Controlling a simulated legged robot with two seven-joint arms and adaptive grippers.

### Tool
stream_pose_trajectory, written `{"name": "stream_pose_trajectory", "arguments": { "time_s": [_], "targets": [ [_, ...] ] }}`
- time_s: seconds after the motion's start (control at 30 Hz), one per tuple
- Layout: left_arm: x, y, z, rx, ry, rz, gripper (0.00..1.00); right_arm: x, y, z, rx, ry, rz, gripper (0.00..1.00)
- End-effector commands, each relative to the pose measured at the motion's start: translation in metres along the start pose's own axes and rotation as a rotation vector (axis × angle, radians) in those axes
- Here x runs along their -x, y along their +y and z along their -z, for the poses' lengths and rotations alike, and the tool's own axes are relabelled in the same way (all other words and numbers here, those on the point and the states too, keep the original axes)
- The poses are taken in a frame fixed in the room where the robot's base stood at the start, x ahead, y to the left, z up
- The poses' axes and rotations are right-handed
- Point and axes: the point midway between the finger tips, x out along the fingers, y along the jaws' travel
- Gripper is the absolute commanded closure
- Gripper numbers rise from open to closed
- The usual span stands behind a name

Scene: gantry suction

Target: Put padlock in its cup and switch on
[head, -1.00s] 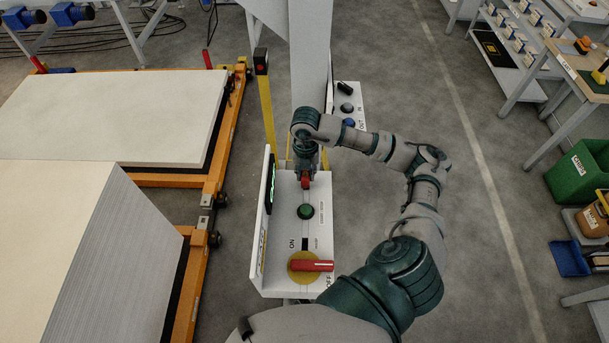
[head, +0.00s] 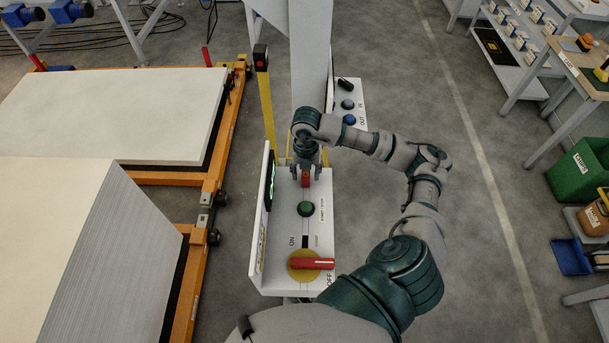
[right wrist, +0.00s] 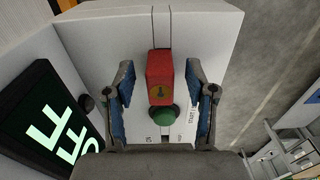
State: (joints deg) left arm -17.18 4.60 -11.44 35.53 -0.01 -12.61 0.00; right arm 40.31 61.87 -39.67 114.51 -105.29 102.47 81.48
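A red padlock (head: 306,179) stands on the white control panel (head: 287,224), beyond a green button (head: 306,209). My right gripper (head: 307,172) is at the padlock from above. In the right wrist view, its fingers (right wrist: 160,68) are spread on both sides of the padlock (right wrist: 160,88), with visible gaps. A rotary switch with a red handle (head: 314,264) on a yellow disc sits at the panel's near end. Its handle points right, towards the OFF label. I cannot make out the padlock's cup. My left gripper is not in view.
A dark display (right wrist: 48,120) with bright characters stands left of the padlock. A grey-white column (head: 311,55) rises behind the panel, and a yellow post (head: 267,105) stands beside it. White board stacks on an orange frame (head: 219,165) fill the left.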

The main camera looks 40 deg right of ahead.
Motion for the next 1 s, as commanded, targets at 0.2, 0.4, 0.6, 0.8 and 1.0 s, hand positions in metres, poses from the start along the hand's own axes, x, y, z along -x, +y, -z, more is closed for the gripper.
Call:
{"name": "stream_pose_trajectory", "arguments": {
  "time_s": [0.2,0.4,0.6,0.8,1.0],
  "targets": [
    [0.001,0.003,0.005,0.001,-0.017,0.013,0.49,0.004,0.0,0.0,0.0,-0.001,0.0,0.44],
    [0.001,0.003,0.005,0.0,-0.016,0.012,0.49,0.04,0.001,0.0,0.0,-0.004,-0.004,0.44],
    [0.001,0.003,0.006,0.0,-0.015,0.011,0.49,0.088,0.0,0.001,0.0,-0.008,-0.003,0.44],
    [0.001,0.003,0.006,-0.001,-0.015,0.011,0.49,0.115,-0.001,0.002,0.0,-0.007,0.001,0.44],
    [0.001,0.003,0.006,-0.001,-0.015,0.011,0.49,0.122,-0.001,0.002,0.0,-0.004,0.002,0.44]
  ]
}}
